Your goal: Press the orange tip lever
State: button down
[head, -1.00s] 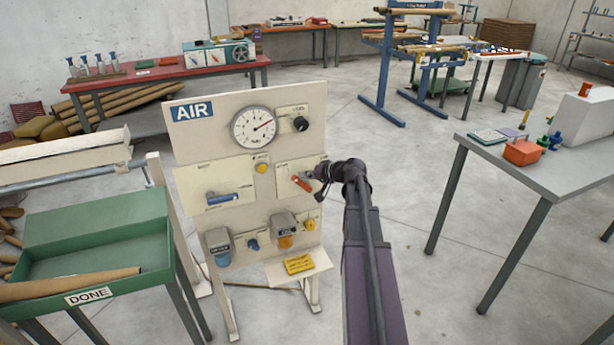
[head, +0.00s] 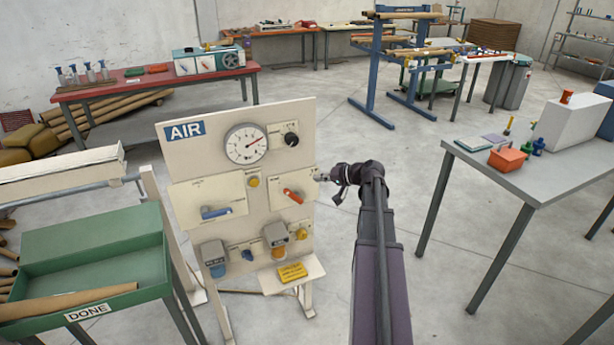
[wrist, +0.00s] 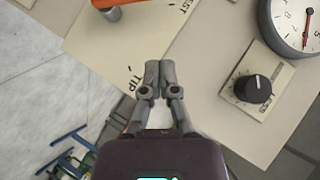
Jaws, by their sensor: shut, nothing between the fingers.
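The orange tip lever (head: 293,195) sits on a cream plate on the right side of the AIR board. It slants down to the right in the head view. In the wrist view part of the orange lever (wrist: 125,2) shows at the top edge, with its grey pivot, and the rest is cut off. The plate (wrist: 150,45) carries the words TIP and what looks like REST. My gripper (head: 319,177) is shut and empty at the board's right edge, right of the lever and apart from it. In the wrist view the shut fingertips (wrist: 159,66) lie over the plate near TIP.
A pressure gauge (head: 246,143) and black knob (head: 291,140) are above the lever. A blue lever (head: 217,212) is to its left. Blue and orange filter bowls and a yellow block (head: 292,272) are below. Open floor lies between the board and the grey table (head: 490,178).

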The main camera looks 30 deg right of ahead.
jog(key=shift+p+v, duration=0.55)
jog(key=shift+v, duration=1.2)
jog(key=shift+r, duration=0.1)
jog(key=s+a+f+n+g+h, duration=0.2)
jog(key=s+a+f+g, duration=0.1)
jog(key=a, duration=0.8)
jog(key=s+a+f+n+g+h+p, duration=0.1)
jog(key=s+a+g, duration=0.3)
jog(key=a, duration=0.8)
jog(key=s+a+f+n+g+h+p, duration=0.1)
jog(key=s+a+f+n+g+h, duration=0.2)
jog(key=a, duration=0.9)
jog(key=s+f+g, duration=0.1)
jog(key=s, duration=0.2)
jog(key=shift+f+n+h, duration=0.3)
jog(key=shift+f+h, duration=0.05)
jog(key=shift+h, duration=0.05)
jog(key=shift+a, duration=0.15)
dwell(0.9)
